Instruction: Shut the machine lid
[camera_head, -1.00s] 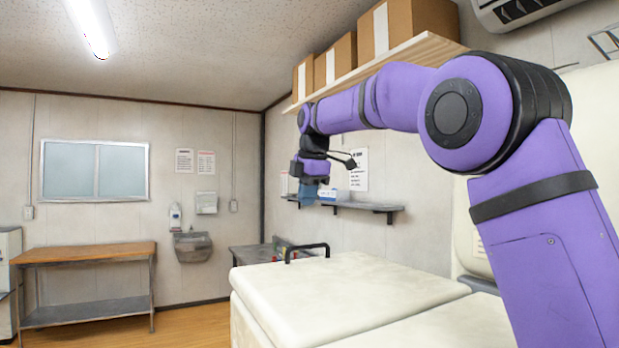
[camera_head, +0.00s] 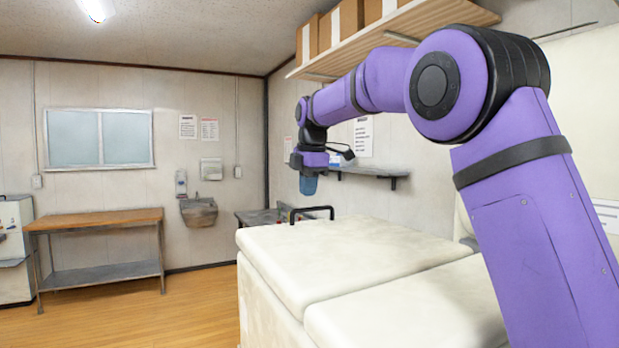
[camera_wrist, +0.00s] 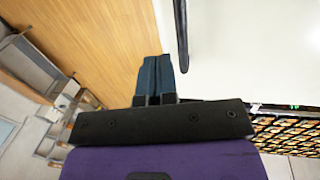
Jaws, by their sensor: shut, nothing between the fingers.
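The cream machine (camera_head: 262,300) stands at the lower right of the head view. Its far cream lid panel (camera_head: 345,262) looks to lie about flat, with a black bar handle (camera_head: 312,209) at its far left edge. The handle (camera_wrist: 181,35) and white panel (camera_wrist: 235,50) also show in the wrist view. My gripper (camera_head: 308,188) points down, shut and empty, just above the handle in the picture; I see no contact. In the wrist view, its blue fingers (camera_wrist: 155,68) are together, left of the handle.
A second cream panel (camera_head: 420,310) lies nearer me. Rows of filled bento trays (camera_wrist: 285,130) show in the wrist view. A wooden shelf with boxes (camera_head: 400,38) hangs above my arm; a grey wall shelf (camera_head: 380,172) is behind. Open floor (camera_head: 190,305) lies left of the machine.

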